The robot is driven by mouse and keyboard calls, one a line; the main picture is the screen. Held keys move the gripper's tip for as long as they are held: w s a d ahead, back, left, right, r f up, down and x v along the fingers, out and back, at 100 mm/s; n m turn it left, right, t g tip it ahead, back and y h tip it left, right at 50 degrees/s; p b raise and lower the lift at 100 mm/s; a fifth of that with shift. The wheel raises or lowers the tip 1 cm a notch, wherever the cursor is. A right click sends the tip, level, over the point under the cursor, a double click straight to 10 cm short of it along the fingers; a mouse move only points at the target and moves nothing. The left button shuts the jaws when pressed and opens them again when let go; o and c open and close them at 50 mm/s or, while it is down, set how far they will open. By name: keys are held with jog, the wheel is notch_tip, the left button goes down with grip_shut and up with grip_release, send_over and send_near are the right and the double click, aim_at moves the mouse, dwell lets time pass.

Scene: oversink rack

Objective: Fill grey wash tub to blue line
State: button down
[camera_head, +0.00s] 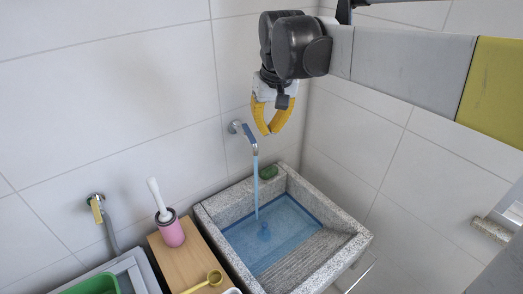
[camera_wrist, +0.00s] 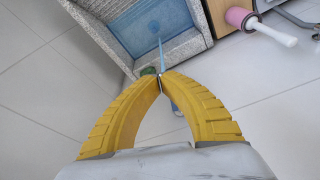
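The grey stone wash tub (camera_head: 215,212) stands against the tiled wall and holds blue-tinted water (camera_head: 262,240). A darker blue line (camera_head: 300,208) runs along the inner walls at about the water's edge; I cannot tell the exact gap. Water runs from the chrome wall tap (camera_head: 246,132) in a thin stream (camera_head: 256,185) into the tub. The tub also shows in the wrist view (camera_wrist: 108,45). My gripper (camera_head: 269,132) hangs above and beside the tap. Its yellow fingertips meet in the wrist view (camera_wrist: 160,80), with nothing clearly held. They partly hide the tap there.
A small green object (camera_head: 268,172) sits at the tub's back corner. Left of the tub, a wooden board (camera_head: 180,262) bears a pink holder with a white-handled brush (camera_head: 170,230) and a yellow scoop (camera_head: 213,278). A second tap (camera_head: 97,208) and a green basin (camera_head: 98,284) are further left.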

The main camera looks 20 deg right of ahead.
jog(key=s+f+m+t+y+b, duration=0.25)
jog(key=s+f+b, duration=0.55)
jog(key=s+f, duration=0.75)
jog(key=w+d+r+m+t+y, duration=0.1)
jog(key=w+d+m+t+y, duration=0.2)
jog(key=w, duration=0.7)
jog(key=w+d+r+m+t+y, duration=0.1)
jog(key=w+d+m+y, duration=0.1)
jog(key=w+y, duration=0.5)
jog(key=w+d+m+t+y, duration=0.1)
jog(key=w+d+t, duration=0.1)
jog(key=w+d, duration=0.5)
jog(key=b, duration=0.4)
send_near(249, 133)
jog(key=w+a+f, duration=0.1)
jog(key=w+a, duration=0.3)
jog(key=shift+w+f, duration=0.3)
jog(key=shift+w, duration=0.05)
